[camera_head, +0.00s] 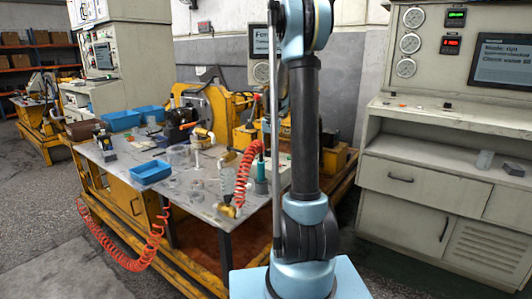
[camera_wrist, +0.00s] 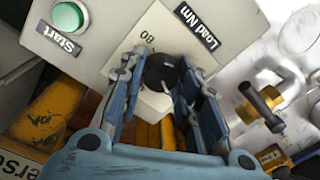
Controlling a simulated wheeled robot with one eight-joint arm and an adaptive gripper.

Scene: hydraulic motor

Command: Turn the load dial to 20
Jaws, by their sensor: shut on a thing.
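The load dial (camera_wrist: 162,73) is a black round knob on a pale panel face in the wrist view. A black "Load Nm" label (camera_wrist: 197,22) sits beside it, and the number 80 is printed near the knob. The rest of the scale is hidden, so I cannot read the setting. My gripper (camera_wrist: 160,80) has its blue fingers on both sides of the knob and is shut on it. The head view shows my arm rising in the middle, but the gripper and dial cannot be made out there.
A green Start button (camera_wrist: 68,17) is on the panel near the dial. A metal workbench (camera_head: 190,180) with blue trays (camera_head: 151,172) and a coiled red hose (camera_head: 245,172) stands left of my arm. A control cabinet (camera_head: 420,180) with gauges and a screen stands at right.

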